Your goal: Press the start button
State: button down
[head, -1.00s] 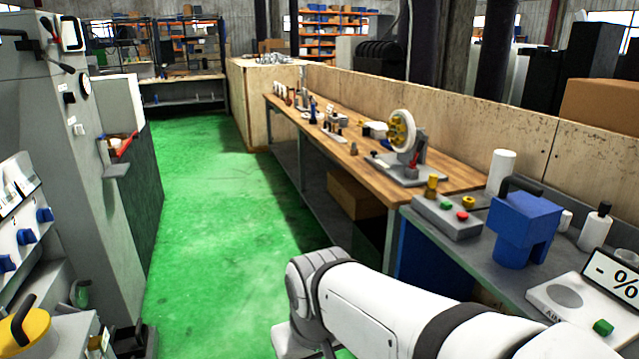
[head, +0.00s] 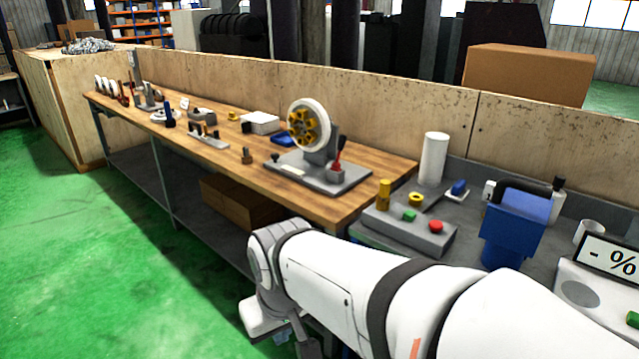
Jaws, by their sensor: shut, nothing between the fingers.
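A grey control box (head: 405,232) stands at the near left end of the grey bench. On its top are a green button (head: 409,215) and a red button (head: 436,226), with a brass-coloured post and a yellow ring-shaped part behind them. Another green button (head: 632,319) shows at the right edge, on a pale device with a "- %" display. I cannot read a label that says which button is start. My white arm crosses the lower middle, in front of the bench and left of the box at its far end.
A blue block-shaped object (head: 515,228) with a dark handle and a white cylinder (head: 433,158) stand near the control box. A wheel fixture (head: 312,125) sits on the wooden bench (head: 375,165). A plywood wall runs behind. The green floor (head: 90,260) at left is clear.

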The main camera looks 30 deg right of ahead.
aim_at(409, 216)
jog(key=z, duration=0.6)
jog(key=i, duration=0.9)
jog(key=z, duration=0.6)
jog(key=k, duration=0.95)
jog(key=z, duration=0.15)
jog(key=i, duration=0.95)
jog(key=u, duration=0.05)
